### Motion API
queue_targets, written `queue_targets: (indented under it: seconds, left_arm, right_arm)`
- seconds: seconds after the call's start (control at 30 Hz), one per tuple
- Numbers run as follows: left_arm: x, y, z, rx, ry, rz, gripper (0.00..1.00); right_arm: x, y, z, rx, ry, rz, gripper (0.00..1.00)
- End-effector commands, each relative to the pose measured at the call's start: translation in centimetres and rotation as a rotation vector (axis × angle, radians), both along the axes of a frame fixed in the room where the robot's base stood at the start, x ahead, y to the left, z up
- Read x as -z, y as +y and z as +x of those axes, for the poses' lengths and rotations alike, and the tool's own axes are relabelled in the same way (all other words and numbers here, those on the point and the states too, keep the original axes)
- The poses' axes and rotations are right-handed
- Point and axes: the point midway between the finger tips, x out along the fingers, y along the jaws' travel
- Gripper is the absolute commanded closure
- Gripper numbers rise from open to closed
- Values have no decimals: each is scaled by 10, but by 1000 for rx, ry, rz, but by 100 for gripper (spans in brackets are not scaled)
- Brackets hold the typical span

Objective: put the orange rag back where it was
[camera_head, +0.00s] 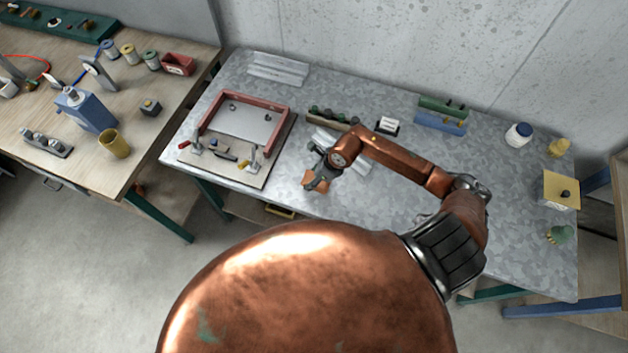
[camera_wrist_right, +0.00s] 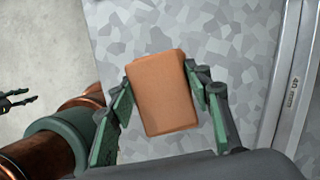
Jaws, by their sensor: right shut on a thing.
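The orange rag (camera_wrist_right: 162,93) is a folded, block-like pad between the fingers of my right gripper (camera_wrist_right: 160,92) in the right wrist view. The fingers press on its two sides. In the head view the rag (camera_head: 314,181) shows as a small orange patch below my right gripper (camera_head: 316,178), near the front edge of the grey metal table (camera_head: 400,207). I cannot tell whether the rag touches the table. Dark fingers at the left edge of the right wrist view look like my left gripper (camera_wrist_right: 15,100), cut off and small.
A board with a red frame (camera_head: 237,108) and clamps lies left of the right gripper. Metal strips, a dark rack (camera_head: 334,117) and blue and green blocks (camera_head: 440,120) lie behind. A white jar (camera_head: 518,135) stands at right. The table's front middle is mostly bare.

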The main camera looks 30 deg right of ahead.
Motion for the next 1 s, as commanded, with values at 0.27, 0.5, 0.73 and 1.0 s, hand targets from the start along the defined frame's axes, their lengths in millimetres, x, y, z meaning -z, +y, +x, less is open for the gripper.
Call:
queue_targets:
  seconds: [0.27, 0.5, 0.73, 1.0]
  left_arm:
    - [-16, 0, -6, -1, 9, 1, 60]
    - [-14, 0, -8, -2, 11, 1, 60]
    - [-13, 1, -8, -1, 11, 1, 60]
    - [-13, 1, -8, -1, 11, 1, 60]
  right_arm:
    - [33, -5, 0, 2, 2, 1, 77]
    - [37, -5, 0, 1, 1, 0, 77]
    - [38, -5, 0, 1, 1, 0, 47]
    - [38, -5, 0, 1, 1, 0, 37]
